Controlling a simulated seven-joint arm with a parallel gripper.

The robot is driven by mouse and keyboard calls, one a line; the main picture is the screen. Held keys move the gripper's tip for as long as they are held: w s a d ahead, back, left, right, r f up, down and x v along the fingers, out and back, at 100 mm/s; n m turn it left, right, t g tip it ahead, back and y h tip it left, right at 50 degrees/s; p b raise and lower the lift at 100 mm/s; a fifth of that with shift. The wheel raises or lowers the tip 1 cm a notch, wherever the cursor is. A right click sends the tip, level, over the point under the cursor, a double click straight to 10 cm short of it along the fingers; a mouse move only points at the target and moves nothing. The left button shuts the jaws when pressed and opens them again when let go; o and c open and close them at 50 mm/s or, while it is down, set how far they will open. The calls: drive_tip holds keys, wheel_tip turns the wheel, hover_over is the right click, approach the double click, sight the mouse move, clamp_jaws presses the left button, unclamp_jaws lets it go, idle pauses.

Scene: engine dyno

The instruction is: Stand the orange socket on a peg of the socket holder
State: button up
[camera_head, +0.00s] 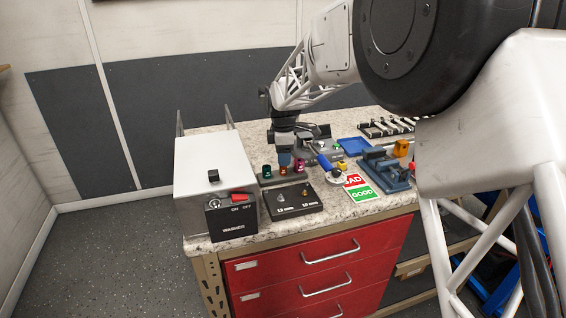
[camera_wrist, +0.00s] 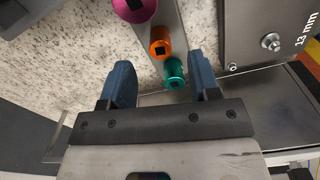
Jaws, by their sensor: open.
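The orange socket (camera_wrist: 160,48) stands in a slanting row between a magenta socket (camera_wrist: 135,8) and a teal socket (camera_wrist: 175,74) in the wrist view. Its square opening faces the camera. In the head view the orange socket (camera_head: 283,170) is again between the teal and the magenta ones. My gripper (camera_wrist: 162,82) is open, with blue fingers on both sides of the teal socket's end of the row. In the head view my gripper (camera_head: 285,155) is over the row.
The washer box (camera_head: 213,165) stands to the left. A blue vise (camera_head: 385,168), a blue tray (camera_head: 354,147) and GOOD and BAD cards (camera_head: 362,194) are to the right.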

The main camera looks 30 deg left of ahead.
drive_tip(key=shift+r, duration=1.9)
drive_tip(key=shift+d, duration=0.1)
drive_tip(key=shift+d+r, duration=0.15)
drive_tip(key=shift+d, duration=0.1)
drive_tip(key=s+d+r+m, duration=0.3)
drive_tip(key=d+r+m, duration=0.1)
drive_tip(key=d, duration=0.7)
drive_tip(key=s+d+r+m+t, duration=0.1)
drive_tip(key=s+d+r+m, duration=0.25)
drive_tip(key=d, duration=0.85)
drive_tip(key=s+d+r+m, duration=0.3)
drive_tip(key=d+m, duration=0.1)
drive_tip(key=d, duration=0.7)
drive_tip(key=s+d+f+m, duration=0.2)
drive_tip(key=s+d+m, duration=0.5)
drive_tip(key=s+d, duration=0.4)
drive_tip(key=s+d+f+m+t, duration=0.1)
drive_tip(key=s+d+f+m, duration=0.2)
drive_tip(key=s+d+m, duration=0.3)
drive_tip(key=s+d, duration=0.5)
drive_tip(key=s, duration=0.5)
drive_tip(key=shift+d+m+t, duration=0.3)
drive_tip(key=shift+d+m, duration=0.05)
